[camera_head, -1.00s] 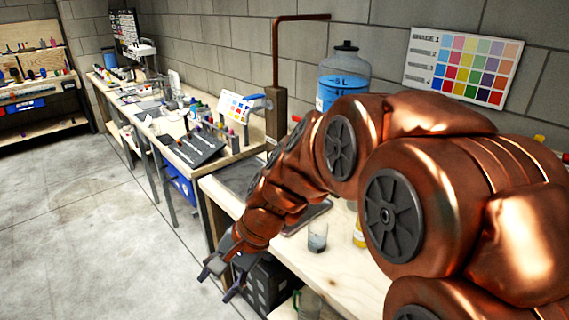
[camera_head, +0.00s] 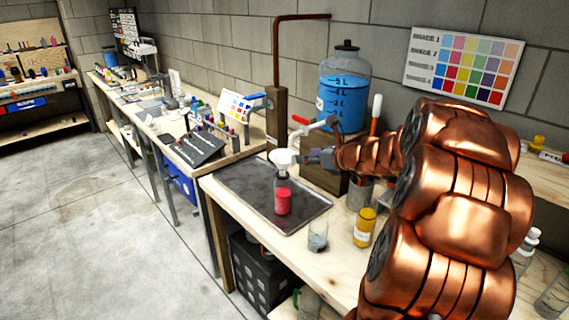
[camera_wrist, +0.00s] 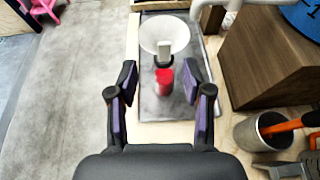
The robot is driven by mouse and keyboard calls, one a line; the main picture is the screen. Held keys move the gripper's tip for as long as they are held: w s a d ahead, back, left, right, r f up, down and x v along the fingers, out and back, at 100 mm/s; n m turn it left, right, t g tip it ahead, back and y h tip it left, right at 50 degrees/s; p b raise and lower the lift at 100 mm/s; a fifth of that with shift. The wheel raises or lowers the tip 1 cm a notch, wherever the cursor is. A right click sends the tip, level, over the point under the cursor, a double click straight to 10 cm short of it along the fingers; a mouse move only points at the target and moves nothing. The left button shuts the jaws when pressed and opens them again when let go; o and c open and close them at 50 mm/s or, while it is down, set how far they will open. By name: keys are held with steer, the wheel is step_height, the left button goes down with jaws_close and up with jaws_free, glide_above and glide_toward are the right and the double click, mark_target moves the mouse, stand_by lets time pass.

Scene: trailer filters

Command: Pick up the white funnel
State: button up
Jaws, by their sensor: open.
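The white funnel (camera_head: 283,158) sits upright in the neck of a bottle holding red liquid (camera_head: 283,195). The bottle stands on a dark metal tray (camera_head: 245,180) on the wooden bench. In the wrist view the funnel (camera_wrist: 164,34) is ahead of my gripper, with the red bottle (camera_wrist: 164,82) below it. My gripper (camera_head: 312,157) is just right of the funnel in the head view, at about its height. In the wrist view its two fingers (camera_wrist: 164,80) are spread apart with nothing between them, and the funnel lies beyond the fingertips.
A blue water jug (camera_head: 342,92) stands on a wooden block (camera_head: 318,165) with a tap near my gripper. A glass beaker (camera_head: 317,236), a yellow bottle (camera_head: 364,228) and a metal cup (camera_wrist: 262,132) holding orange-handled tools stand nearby. The tray's left part is bare.

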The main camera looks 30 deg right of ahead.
mark_target(294, 155)
steer(key=shift+d+p+x, duration=0.15)
steer(key=shift+p+x, duration=0.2)
steer(key=shift+x, duration=1.55)
steer(key=shift+d+p+x, duration=0.15)
steer(key=shift+p+x, duration=0.2)
steer(key=shift+x, duration=1.6)
steer(key=shift+c, duration=0.3)
jaws_close()
